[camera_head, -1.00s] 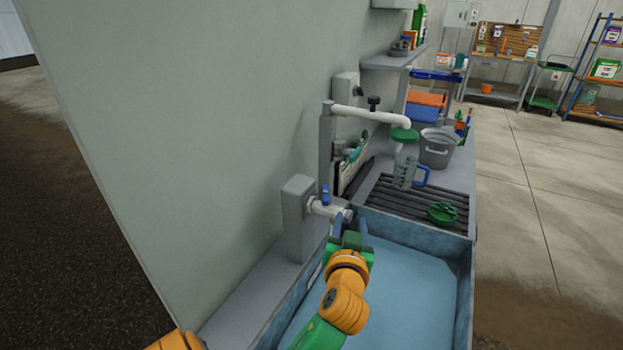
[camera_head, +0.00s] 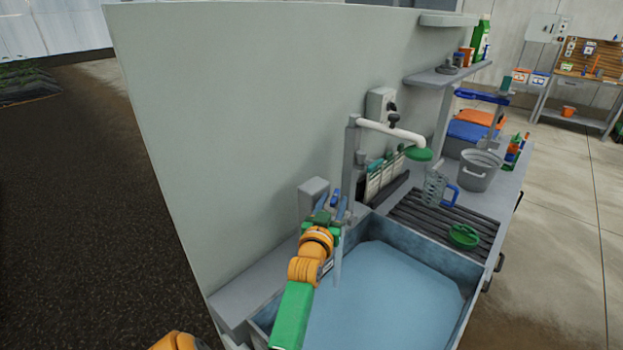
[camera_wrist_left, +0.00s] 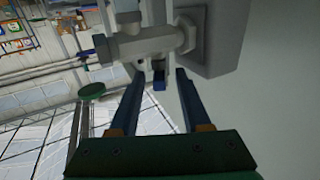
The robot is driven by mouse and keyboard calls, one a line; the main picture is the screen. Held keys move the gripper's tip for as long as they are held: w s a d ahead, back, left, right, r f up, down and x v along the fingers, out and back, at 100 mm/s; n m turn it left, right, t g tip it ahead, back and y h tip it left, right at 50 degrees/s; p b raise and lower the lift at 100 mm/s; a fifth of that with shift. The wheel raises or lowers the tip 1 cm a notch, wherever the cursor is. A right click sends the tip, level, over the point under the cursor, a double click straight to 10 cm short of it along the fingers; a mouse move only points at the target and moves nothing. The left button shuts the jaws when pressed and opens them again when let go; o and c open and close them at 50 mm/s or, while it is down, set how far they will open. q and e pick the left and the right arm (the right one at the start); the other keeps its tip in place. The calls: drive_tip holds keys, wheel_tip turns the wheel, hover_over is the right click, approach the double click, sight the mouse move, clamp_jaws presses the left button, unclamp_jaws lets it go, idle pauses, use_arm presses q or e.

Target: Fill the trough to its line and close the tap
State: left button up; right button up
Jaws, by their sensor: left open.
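The trough (camera_head: 465,272) is a blue-grey basin at the lower middle of the head view, with a pale blue surface inside. I cannot make out its fill line. The tap has a blue lever (camera_head: 335,194) and sits at the wall-side post. My left gripper (camera_head: 333,204) is open at the tap, hiding much of its body. In the wrist view the lever (camera_wrist_left: 159,80) shows between the open fingers, with no clear grip on it. A thin pale vertical strip (camera_head: 338,264) shows below the gripper; it may be water. My right gripper is out of view.
A white pipe (camera_head: 385,130) with a green disc end (camera_head: 418,154) overhangs the slatted drainboard (camera_head: 425,222). A clear jug (camera_head: 434,188), a green strainer-like item (camera_head: 463,236) and a grey bucket (camera_head: 479,170) stand beyond the trough. The wall panel (camera_head: 250,130) bounds the left side.

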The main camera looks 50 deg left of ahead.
use_arm(q)
drive_tip(key=s+m+t+h+b, duration=0.2)
drive_tip(key=s+m+h+b, duration=0.3)
drive_tip(key=b, duration=0.8)
drive_tip(key=shift+s+a+t+h+b, duration=0.2)
drive_tip(key=shift+s+t+h+b, duration=0.15)
drive_tip(key=shift+s+h, duration=0.6)
drive_tip(key=shift+w+h, duration=0.25)
idle(5.5)
